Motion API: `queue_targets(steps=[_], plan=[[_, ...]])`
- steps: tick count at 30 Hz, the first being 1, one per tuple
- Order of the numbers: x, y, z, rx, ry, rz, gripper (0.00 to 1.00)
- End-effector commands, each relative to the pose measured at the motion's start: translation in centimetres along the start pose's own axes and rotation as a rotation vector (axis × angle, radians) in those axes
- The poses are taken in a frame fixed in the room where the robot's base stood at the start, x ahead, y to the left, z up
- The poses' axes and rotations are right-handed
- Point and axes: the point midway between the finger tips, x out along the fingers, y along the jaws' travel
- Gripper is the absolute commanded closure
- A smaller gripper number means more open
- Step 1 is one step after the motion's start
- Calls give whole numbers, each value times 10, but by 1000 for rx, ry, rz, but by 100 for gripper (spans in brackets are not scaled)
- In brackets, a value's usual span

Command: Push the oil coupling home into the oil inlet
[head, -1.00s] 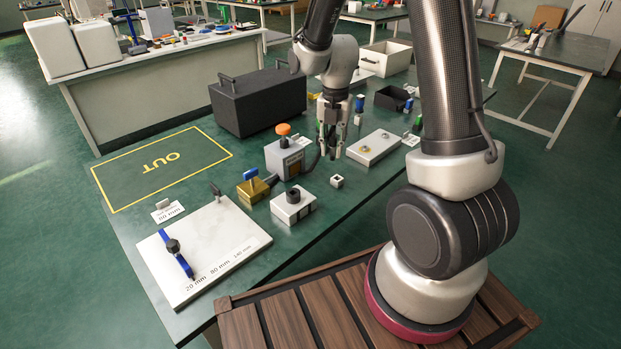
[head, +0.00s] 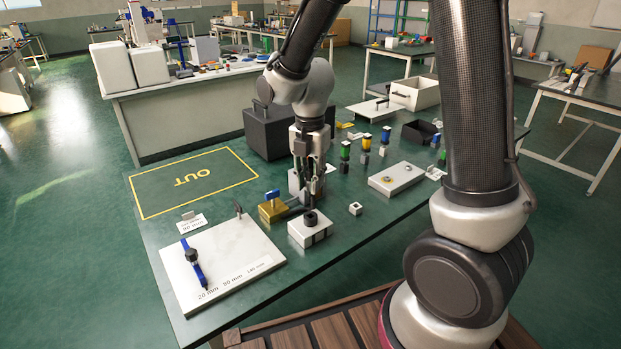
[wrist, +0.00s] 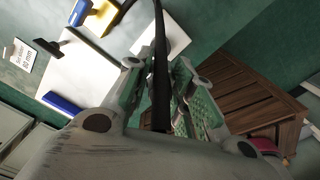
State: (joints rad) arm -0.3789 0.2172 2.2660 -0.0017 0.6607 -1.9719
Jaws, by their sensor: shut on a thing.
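My gripper (head: 311,197) points down just behind the white block (head: 306,238). The block has a black round socket (head: 310,218) on top, which looks like the oil inlet. In the wrist view the two fingers of my gripper (wrist: 157,80) are closed around a dark, slim hose-like piece (wrist: 160,100), which I take for the oil coupling and its hose. The coupling's tip is hidden, so I cannot tell whether it touches the socket. A dark hose shows left of the fingers in the head view. The white block (wrist: 172,35) lies behind the piece in the wrist view.
A brass block with a blue lever (head: 273,211) stands left of the white block. A grey box (head: 294,183) is partly hidden behind my gripper. A small white cube (head: 355,209) and a flat white plate (head: 395,179) are to the right. A white board (head: 222,262) lies front left.

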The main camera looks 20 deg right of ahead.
Motion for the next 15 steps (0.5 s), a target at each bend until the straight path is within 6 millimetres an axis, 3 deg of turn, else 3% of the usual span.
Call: queue_targets(steps=[5,15], plan=[[6,0,0,0,0,-1,100],[37,0,0,-1,1,-2,100]])
